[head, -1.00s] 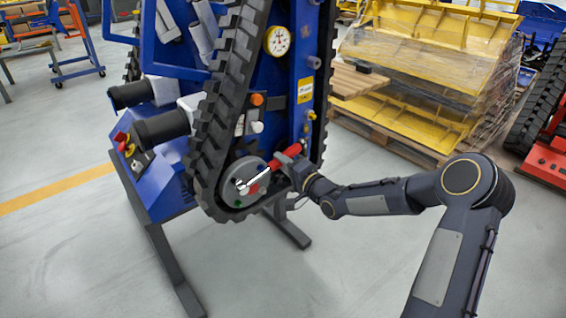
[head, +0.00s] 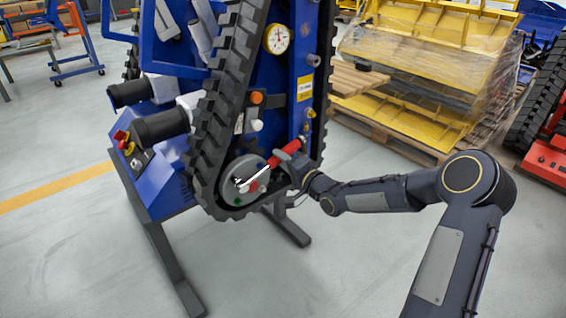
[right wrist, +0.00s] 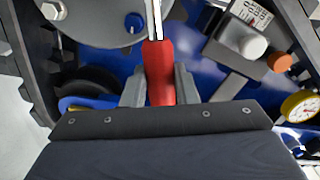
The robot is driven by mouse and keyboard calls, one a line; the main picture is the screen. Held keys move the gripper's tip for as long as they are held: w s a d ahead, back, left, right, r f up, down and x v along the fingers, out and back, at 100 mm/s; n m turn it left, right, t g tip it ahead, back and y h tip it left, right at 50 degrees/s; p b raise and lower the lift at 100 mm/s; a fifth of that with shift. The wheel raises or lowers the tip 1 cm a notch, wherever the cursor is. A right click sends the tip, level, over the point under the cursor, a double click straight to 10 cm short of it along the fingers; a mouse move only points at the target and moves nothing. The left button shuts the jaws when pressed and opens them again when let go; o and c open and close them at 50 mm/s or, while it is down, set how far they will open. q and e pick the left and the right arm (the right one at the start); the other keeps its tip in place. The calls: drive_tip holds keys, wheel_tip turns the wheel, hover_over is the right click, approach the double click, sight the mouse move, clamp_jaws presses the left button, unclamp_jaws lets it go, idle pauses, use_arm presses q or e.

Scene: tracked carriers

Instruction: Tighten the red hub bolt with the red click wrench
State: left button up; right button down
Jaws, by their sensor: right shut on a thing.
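The red click wrench has a red handle (head: 289,148) and a silver shaft. It slants down-left onto the round grey hub (head: 229,190) at the bottom of the black track. My right gripper (head: 290,163) is shut on the handle, which also shows between my fingers in the right wrist view (right wrist: 159,72). The wrench's head lies at the hub's face; I cannot tell which bolt it sits on. A small red patch (head: 253,187) shows just below the shaft. A blue bolt (right wrist: 134,22) and a pale bolt (right wrist: 53,10) show on the hub in the wrist view. My left gripper is not in view.
The blue carrier (head: 165,190) stands on dark legs, with a pressure gauge (head: 277,39) and an orange knob (head: 257,98) above the hub. A wrapped yellow stack (head: 430,60) on a pallet stands behind right. The grey floor in front is clear.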

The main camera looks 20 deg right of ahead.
drive_tip(key=shift+s+a+r+n, duration=0.1)
drive_tip(key=shift+a+r+n, duration=0.15)
drive_tip(key=shift+r+n, duration=0.35)
drive_tip(key=shift+s+a+r+n, duration=0.1)
drive_tip(key=shift+a+r+n, duration=0.1)
drive_tip(key=shift+r+n, duration=0.4)
drive_tip(key=s+a+r+n+b, duration=0.2)
drive_tip(key=a+r+n+b, duration=0.4)
drive_tip(key=n+b, duration=0.1)
drive_tip(key=shift+a+r+n, duration=0.15)
drive_tip(key=shift+n, duration=0.25)
idle(1.2)
drive_tip(key=shift+s, duration=0.1)
drive_tip(key=shift+w+d+f+m+p, duration=0.2)
drive_tip(key=shift+d+f+m+p, duration=0.1)
drive_tip(key=shift+d+m+p, duration=0.25)
